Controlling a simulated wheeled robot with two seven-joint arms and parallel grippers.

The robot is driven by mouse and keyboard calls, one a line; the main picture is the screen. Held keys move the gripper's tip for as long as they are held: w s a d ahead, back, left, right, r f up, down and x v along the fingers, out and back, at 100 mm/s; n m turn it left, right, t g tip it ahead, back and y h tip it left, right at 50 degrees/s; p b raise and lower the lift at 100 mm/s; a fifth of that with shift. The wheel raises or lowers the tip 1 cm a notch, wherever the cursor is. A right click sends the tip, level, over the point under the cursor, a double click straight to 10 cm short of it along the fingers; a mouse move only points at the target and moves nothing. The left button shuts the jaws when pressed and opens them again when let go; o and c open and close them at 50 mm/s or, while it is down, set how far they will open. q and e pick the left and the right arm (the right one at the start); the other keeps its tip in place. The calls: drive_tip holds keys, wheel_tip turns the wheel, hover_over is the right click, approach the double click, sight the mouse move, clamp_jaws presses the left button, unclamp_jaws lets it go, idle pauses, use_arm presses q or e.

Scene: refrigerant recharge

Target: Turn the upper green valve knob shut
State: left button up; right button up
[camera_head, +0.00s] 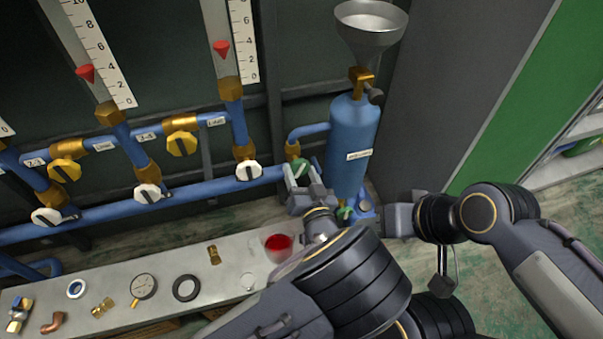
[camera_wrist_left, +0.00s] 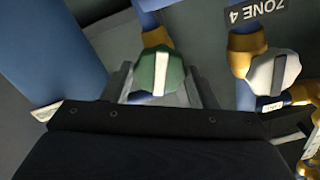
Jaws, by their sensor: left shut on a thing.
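The upper green valve knob (camera_head: 297,169) sits at the right end of the lower blue pipe, beside the blue cylinder. In the left wrist view the knob (camera_wrist_left: 147,72) shows its face with a white bar standing roughly upright. My left gripper (camera_head: 300,187) is at this knob, and its grey fingers (camera_wrist_left: 162,88) stand on either side of it, shut on it. A lower green knob (camera_head: 345,213) sits by the foot of the cylinder. My right gripper (camera_head: 377,218) is just right of that lower knob; its fingertips are too small to read.
The blue cylinder (camera_head: 352,140) carries a metal funnel (camera_head: 370,28) on top. White knobs (camera_head: 249,171) and yellow knobs (camera_head: 182,144) line the pipes to the left. A grey bench (camera_head: 225,272) below holds a red-filled cup (camera_head: 278,245), a gauge (camera_head: 143,286) and loose fittings.

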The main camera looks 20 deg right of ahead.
use_arm(q)
drive_tip(key=shift+r+m+p, duration=0.2)
drive_tip(key=shift+m+p, duration=0.45)
drive_tip(key=shift+m, duration=0.35)
drive_tip(key=shift+f+m, duration=0.2)
drive_tip(key=shift+m, duration=0.8)
drive_tip(key=shift+r+m+p, duration=0.2)
drive_tip(key=shift+m+p, duration=0.5)
drive_tip(key=shift+p, duration=0.05)
drive_tip(key=shift+m+p, duration=0.3)
drive_tip(key=shift+m, duration=0.3)
drive_tip(key=shift+f+m, duration=0.15)
drive_tip(key=shift+m, duration=0.85)
